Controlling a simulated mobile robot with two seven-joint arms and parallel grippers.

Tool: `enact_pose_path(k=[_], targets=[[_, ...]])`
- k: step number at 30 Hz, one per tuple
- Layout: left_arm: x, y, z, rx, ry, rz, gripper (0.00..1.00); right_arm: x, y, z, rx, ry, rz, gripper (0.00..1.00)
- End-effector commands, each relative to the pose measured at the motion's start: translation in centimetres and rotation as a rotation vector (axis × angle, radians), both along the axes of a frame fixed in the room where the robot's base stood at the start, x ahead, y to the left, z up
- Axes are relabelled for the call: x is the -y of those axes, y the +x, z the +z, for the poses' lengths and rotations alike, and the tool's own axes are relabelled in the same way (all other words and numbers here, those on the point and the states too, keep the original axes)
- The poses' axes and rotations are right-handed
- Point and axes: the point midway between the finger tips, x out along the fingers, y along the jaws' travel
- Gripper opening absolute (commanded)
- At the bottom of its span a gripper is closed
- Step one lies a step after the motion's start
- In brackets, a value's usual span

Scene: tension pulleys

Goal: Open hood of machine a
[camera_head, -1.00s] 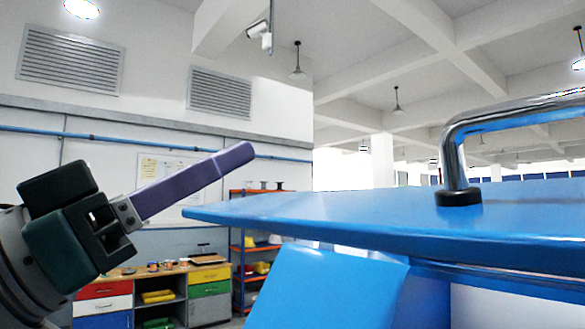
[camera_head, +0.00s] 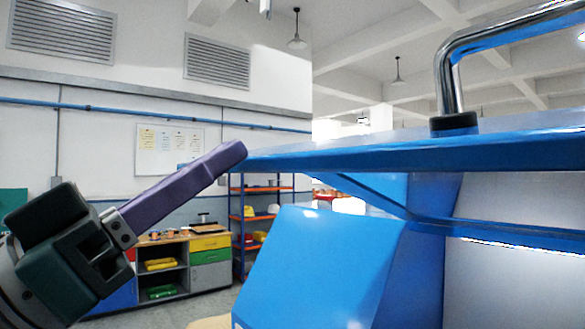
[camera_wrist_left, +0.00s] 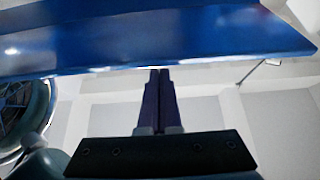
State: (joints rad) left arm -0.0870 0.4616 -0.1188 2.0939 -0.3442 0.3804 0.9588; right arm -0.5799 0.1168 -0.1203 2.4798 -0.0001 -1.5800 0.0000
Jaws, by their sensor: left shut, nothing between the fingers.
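The blue hood (camera_head: 420,152) of the machine is seen nearly edge-on in the head view, lifted clear of the blue machine body (camera_head: 320,265), with an open gap beneath it. A chrome handle (camera_head: 452,80) stands on the hood's top. My left gripper (camera_head: 238,150), with purple fingers, is shut and empty, its tips at the hood's left corner; I cannot tell if they touch. In the left wrist view the shut fingers (camera_wrist_left: 159,78) point at the edge of the blue hood panel (camera_wrist_left: 150,38). My right gripper is out of view.
A blue strut or rail (camera_head: 370,195) runs under the hood. Behind, a workbench with coloured drawers (camera_head: 210,262), a shelf rack (camera_head: 238,215) and a whiteboard (camera_head: 165,148) stand along the wall. Open floor lies left of the machine.

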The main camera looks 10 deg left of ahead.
Motion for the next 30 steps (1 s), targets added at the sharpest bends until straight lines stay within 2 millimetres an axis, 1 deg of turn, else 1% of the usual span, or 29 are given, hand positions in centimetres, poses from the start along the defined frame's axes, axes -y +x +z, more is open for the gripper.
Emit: enact_pose_path(k=[1, 3, 6, 9, 12, 15, 26, 30], targets=[[-0.1, 0.0, -2.6, 0.001, -0.007, 0.003, 0.0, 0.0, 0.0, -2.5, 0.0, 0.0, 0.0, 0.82], [-0.2, -0.2, -3.9, 0.014, -0.018, 0.003, 0.0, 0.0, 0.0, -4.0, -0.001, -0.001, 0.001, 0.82], [-0.4, -0.3, -5.5, 0.035, -0.035, 0.003, 0.0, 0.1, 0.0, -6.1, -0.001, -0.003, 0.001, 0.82], [-0.5, -0.5, -6.8, 0.052, -0.048, 0.005, 0.0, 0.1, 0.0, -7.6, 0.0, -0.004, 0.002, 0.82], [-0.6, -0.6, -7.4, 0.067, -0.058, 0.004, 0.0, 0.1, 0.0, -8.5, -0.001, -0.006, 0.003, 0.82], [-0.7, -0.6, -7.5, 0.073, -0.062, 0.004, 0.0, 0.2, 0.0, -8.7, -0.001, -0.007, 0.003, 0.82], [-0.7, -0.7, -7.2, 0.076, -0.065, 0.003, 0.0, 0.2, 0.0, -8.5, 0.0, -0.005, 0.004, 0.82], [-0.7, -0.5, -6.3, 0.077, -0.063, 0.003, 0.0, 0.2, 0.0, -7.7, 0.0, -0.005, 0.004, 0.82]])
